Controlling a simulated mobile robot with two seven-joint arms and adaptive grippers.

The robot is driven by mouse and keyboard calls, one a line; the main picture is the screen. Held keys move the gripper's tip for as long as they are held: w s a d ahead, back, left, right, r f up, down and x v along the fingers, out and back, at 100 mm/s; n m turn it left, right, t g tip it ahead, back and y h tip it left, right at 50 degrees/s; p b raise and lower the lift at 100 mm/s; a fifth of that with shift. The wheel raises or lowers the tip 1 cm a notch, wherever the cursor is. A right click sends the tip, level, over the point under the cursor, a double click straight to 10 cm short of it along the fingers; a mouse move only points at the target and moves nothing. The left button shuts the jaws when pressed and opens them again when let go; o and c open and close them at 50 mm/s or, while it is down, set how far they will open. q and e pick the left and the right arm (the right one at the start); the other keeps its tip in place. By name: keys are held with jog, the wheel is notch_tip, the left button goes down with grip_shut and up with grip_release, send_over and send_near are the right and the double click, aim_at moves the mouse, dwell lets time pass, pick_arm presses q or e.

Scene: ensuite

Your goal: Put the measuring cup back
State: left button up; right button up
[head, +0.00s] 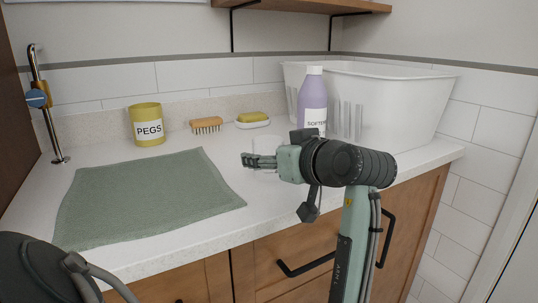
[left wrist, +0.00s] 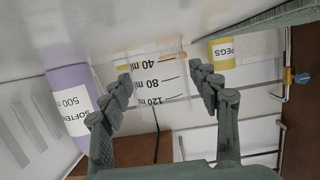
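The measuring cup (left wrist: 158,84) is clear, with dark marks for 40, 80 and 120 ml. It stands upright on the counter and shows only faintly in the head view (head: 267,146). My left gripper (head: 247,160) is at the cup, low over the counter. In the left wrist view its two fingers (left wrist: 162,78) are spread, one at each side of the cup. I see no clear contact, and cannot tell how far the cup reaches between them. My right gripper is not in view.
A purple softener bottle (head: 312,98) and white basket (head: 393,98) stand at the right. A yellow pegs pot (head: 146,126), brush (head: 207,125) and sponge on a dish (head: 252,120) line the back. A green cloth (head: 146,200) lies at the left, near a tap (head: 48,115).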

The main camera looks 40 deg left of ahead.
pick_arm(q)
jog(key=shift+o, duration=0.2)
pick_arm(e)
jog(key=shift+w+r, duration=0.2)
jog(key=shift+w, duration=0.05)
pick_arm(q)
jog(key=shift+r, duration=0.1)
jog(key=shift+r, duration=0.2)
jog(key=v, duration=0.2)
jog(key=shift+s+d+f, duration=0.1)
jog(key=shift+d, duration=0.35)
jog(key=v, duration=0.8)
jog(key=shift+s+d+r, duration=0.2)
jog(key=shift+d+r, duration=0.05)
jog(key=shift+d, duration=0.25)
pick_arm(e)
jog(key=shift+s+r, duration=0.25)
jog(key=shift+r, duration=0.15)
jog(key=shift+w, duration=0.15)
